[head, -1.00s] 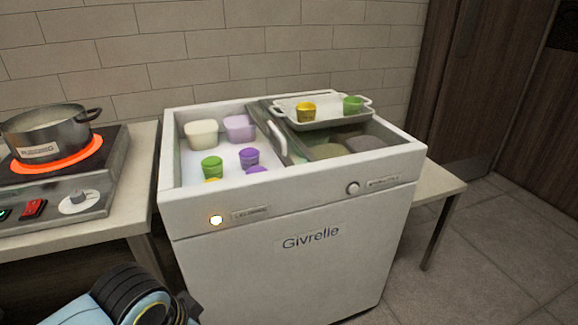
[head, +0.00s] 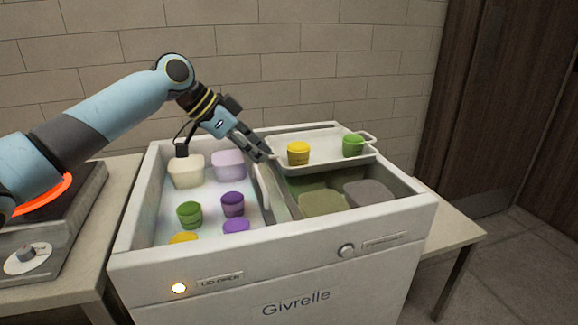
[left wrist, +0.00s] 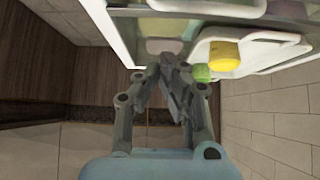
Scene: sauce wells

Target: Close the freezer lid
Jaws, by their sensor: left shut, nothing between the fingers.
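The white freezer (head: 292,300) stands with its left half uncovered. Its sliding glass lid (head: 322,201) lies over the right half, with a white upright handle (head: 261,188) along its left edge. My left gripper (head: 262,153) is shut and empty, just above the far end of the handle and close to the tray; I cannot tell whether it touches either. My right gripper is not in view.
A white tray (head: 275,152) at the back right carries a yellow tub (head: 298,153) and a green tub (head: 353,145). Several tubs, among them a purple one (head: 232,204), lie in the open left half. A stove with a glowing burner (head: 45,196) stands on the left.

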